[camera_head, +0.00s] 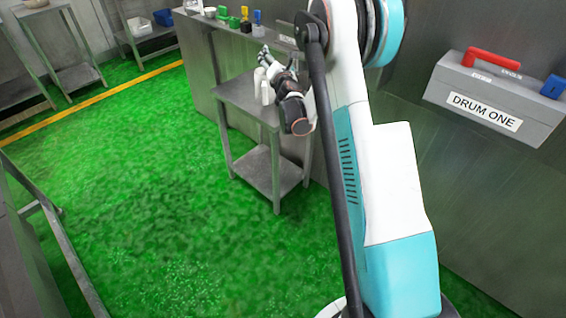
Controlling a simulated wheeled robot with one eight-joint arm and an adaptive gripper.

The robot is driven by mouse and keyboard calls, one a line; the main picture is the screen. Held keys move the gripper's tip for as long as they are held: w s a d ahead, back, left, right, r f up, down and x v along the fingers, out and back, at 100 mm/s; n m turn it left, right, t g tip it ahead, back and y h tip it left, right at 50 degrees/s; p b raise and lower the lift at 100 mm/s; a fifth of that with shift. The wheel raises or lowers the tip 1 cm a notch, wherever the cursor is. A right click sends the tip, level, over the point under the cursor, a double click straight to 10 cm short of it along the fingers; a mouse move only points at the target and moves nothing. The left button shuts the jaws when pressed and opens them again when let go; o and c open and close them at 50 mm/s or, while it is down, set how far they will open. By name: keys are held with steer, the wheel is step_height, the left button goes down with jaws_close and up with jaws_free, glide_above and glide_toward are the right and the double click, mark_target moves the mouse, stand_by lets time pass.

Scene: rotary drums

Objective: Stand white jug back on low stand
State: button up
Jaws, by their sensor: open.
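The white jug (259,79) is small in view, at the top of the low grey metal stand (240,95). It looks upright, with its base at or near the stand's top; contact is hard to tell. My gripper (264,56) is open, just above and behind the jug in the picture. I cannot tell whether its fingers touch the jug. My wrist hides part of the stand's top to the right of the jug.
A ledge behind the stand carries green, black and blue small items (246,22). A grey box labelled DRUM ONE (485,100) with a red handle is at the right. Other metal tables (78,76) stand at the back left. The green floor (140,200) is clear.

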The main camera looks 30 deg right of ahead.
steer(key=s+a+r+m+g, duration=0.2)
steer(key=s+a+r+m, duration=0.1)
steer(key=s+r+m, duration=0.6)
steer(key=s+a+r+m+g, duration=0.2)
steer(key=s+a+m, duration=0.1)
steer(key=s, duration=0.3)
steer(key=s+a+r+m+g, duration=0.1)
steer(key=s+a+r+m, duration=0.2)
steer(key=s, duration=0.3)
steer(key=s+a+f+m+g+y, duration=0.1)
steer(key=s+a+f+m, duration=0.2)
steer(key=s, duration=0.7)
steer(key=s+a+f+m+g+y, duration=0.2)
steer(key=s+a, duration=0.4)
steer(key=s, duration=0.4)
steer(key=s+a+f+m+g+y, duration=0.2)
steer(key=s+a+f+m, duration=0.2)
steer(key=s, duration=0.6)
steer(key=shift+a+f+m, duration=0.2)
steer(key=shift+a+m, duration=0.3)
steer(key=shift+a, duration=0.2)
steer(key=shift+w, duration=0.1)
steer(key=shift+c, duration=0.5)
